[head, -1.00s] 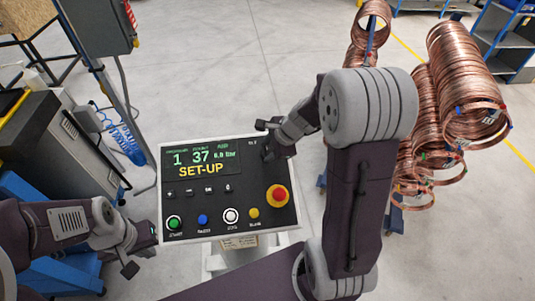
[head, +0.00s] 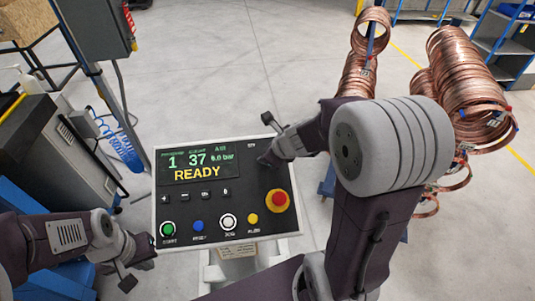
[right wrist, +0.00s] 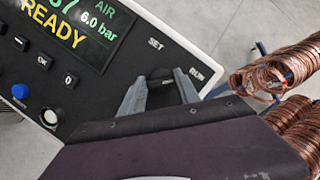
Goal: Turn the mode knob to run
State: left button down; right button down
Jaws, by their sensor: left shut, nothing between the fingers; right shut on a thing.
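The control panel (head: 180,215) stands in front of me, and its display (head: 197,169) reads READY in yellow. The dark mode knob (right wrist: 161,82) sits at the panel's upper right, between the labels SET and RUN in the right wrist view. My right gripper (right wrist: 160,76) is shut on the knob, one finger on each side. In the head view my right gripper (head: 266,160) is at the panel and hides most of the knob. My left gripper (head: 142,268) is shut and empty, left of the panel's lower corner.
A red emergency-stop button (head: 280,199) on a yellow base is on the panel's right side. Below the display are small keys and a row of coloured buttons (head: 198,224). Copper coils (head: 465,90) hang on racks to the right. Bare floor lies behind the panel.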

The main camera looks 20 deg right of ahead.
jog(key=shift+s+f+m, duration=0.15)
jog(key=shift+f+m, duration=0.1)
jog(key=shift+m, duration=0.15)
jog(key=c, duration=1.2)
grip_release()
jog(key=o, duration=0.3)
jog(key=shift+r, duration=0.1)
